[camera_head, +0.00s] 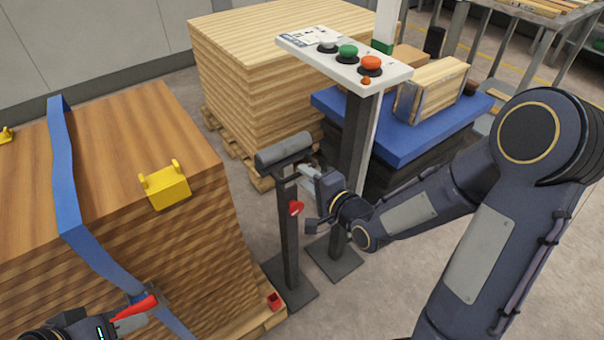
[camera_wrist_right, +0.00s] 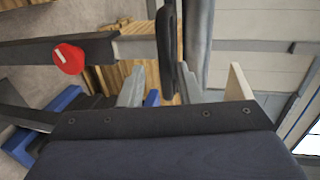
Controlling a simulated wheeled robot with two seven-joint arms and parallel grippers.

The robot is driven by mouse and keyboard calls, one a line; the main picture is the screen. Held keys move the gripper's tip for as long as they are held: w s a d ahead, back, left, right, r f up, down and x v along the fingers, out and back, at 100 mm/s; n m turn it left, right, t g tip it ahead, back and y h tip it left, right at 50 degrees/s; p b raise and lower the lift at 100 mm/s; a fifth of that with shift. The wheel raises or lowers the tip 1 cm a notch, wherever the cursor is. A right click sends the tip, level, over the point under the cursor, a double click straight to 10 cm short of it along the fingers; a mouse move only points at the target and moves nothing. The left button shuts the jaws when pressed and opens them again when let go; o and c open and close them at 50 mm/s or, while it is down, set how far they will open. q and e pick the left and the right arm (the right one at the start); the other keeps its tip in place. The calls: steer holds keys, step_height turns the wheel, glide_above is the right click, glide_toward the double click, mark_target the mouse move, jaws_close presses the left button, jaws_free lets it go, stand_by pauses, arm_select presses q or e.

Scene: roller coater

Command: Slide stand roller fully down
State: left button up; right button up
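The stand roller (camera_head: 283,152) is a dark grey cylinder on top of a dark upright post, with a red knob (camera_head: 295,208) on the post. The roller (camera_wrist_right: 196,40) and red knob (camera_wrist_right: 68,58) also show in the right wrist view. My right gripper (camera_head: 305,172) is at the roller's right end, just below its top. In the wrist view its light grey fingers (camera_wrist_right: 160,92) are apart, with the roller's dark bracket (camera_wrist_right: 167,45) between their tips. Contact cannot be told.
A strapped wood stack (camera_head: 110,130) with a yellow corner piece (camera_head: 165,187) stands left. A button panel (camera_head: 345,60) on a post rises close behind my right gripper. A board stack (camera_head: 260,60) and a blue platform (camera_head: 400,140) stand behind. Floor between is narrow.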

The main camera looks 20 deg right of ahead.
steer(key=v, duration=0.5)
stand_by(0.4)
steer(key=s+d+r+n+g+h, duration=0.2)
steer(key=s+d+n+g+h, duration=0.2)
steer(key=s+d+n, duration=0.2)
steer(key=s+a+r+n+g+y, duration=0.25)
steer(key=s+n+g, duration=0.3)
steer(key=s, duration=0.85)
step_height(320, 180, up, 19)
steer(key=p, duration=2)
steer(key=shift+s+a+n, duration=0.25)
steer(key=shift+a+n, duration=0.1)
steer(key=shift+n, duration=0.1)
